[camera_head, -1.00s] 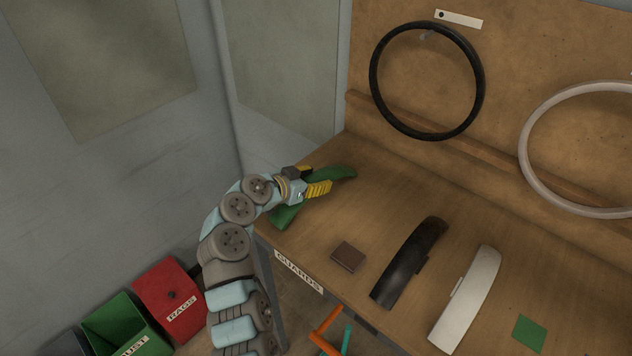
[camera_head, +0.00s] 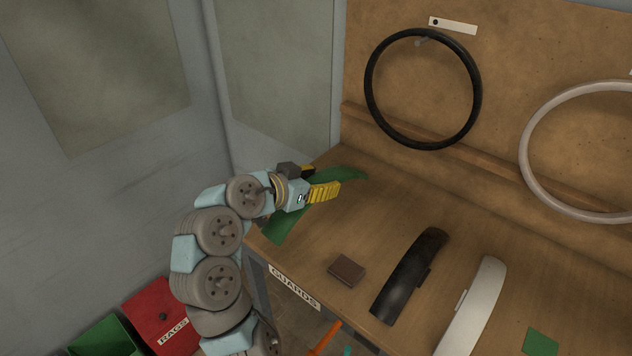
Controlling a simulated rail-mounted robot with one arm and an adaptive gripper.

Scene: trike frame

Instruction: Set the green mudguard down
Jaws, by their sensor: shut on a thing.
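The green mudguard (camera_head: 287,222) is a long curved piece at the left end of the wooden bench, seen in the head view. My gripper (camera_head: 322,186) with yellow fingers is shut on its middle, and the fingers hide part of it. One end points to the back right, the other to the bench's front left edge. I cannot tell whether it touches the bench top or is just above it.
A brown block (camera_head: 346,270), a black mudguard (camera_head: 410,277) and a white mudguard (camera_head: 471,310) lie to the right on the bench (camera_head: 420,210). A green square (camera_head: 540,342) lies farther right. A black hoop (camera_head: 423,88) and pale hoop (camera_head: 528,170) are at the backboard.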

